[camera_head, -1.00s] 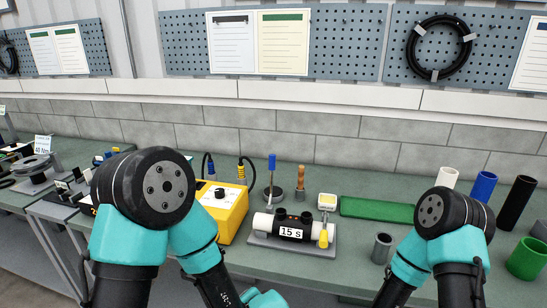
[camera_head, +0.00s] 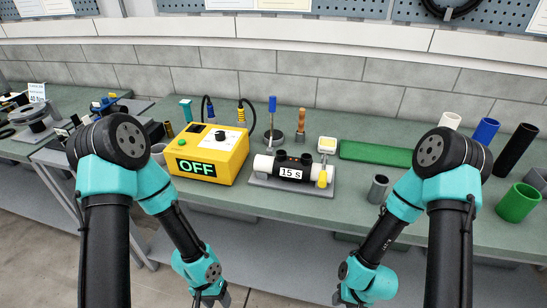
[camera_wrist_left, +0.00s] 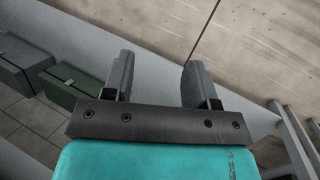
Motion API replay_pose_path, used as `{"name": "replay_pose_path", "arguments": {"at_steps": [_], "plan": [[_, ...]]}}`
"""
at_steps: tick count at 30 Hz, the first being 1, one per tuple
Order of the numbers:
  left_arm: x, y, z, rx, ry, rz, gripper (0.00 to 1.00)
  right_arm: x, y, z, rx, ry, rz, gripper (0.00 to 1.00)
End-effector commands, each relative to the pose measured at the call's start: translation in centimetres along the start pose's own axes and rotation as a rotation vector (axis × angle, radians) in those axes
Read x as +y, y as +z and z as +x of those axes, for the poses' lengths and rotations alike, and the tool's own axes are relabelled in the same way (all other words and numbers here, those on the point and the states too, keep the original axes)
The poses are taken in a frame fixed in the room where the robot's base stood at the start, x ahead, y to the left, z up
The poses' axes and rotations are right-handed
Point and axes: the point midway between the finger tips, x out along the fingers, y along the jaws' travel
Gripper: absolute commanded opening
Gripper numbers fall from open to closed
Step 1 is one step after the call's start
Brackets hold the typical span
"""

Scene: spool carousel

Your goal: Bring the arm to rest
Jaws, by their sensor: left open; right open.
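My left gripper (camera_head: 209,299) hangs low in front of the bench in the head view, partly cut off by the lower edge. In the left wrist view its two fingers (camera_wrist_left: 158,80) stand wide apart with nothing between them. My right gripper (camera_head: 340,297) also hangs low in front of the bench, at the lower edge; it is open, and I see nothing in it. Both arms are bent down, clear of the bench objects.
The green bench (camera_head: 300,211) holds a yellow box (camera_head: 208,153) reading OFF, a grey stand with a white-and-black pipe (camera_head: 291,170) marked 15 s, a green mat (camera_head: 376,154) and several coloured tubes. Cases (camera_wrist_left: 75,87) lie below in the left wrist view.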

Motion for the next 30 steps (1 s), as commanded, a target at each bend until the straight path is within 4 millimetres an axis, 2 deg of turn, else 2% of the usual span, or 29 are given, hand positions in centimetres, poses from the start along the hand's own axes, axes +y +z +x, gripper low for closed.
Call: {"name": "replay_pose_path", "arguments": {"at_steps": [5,12,30], "plan": [[-2.6,-0.4,0.7,0.164,0.047,-0.131,0.53,0.0,0.0,0.0,0.0,0.0,0.0,0.43],[-5.7,-0.4,0.8,0.309,0.004,-0.233,0.53,0.0,0.0,0.0,0.0,0.0,0.0,0.43],[-6.0,-0.4,0.7,0.323,-0.005,-0.242,0.53,0.0,0.0,0.0,0.0,0.0,0.0,0.43]]}}
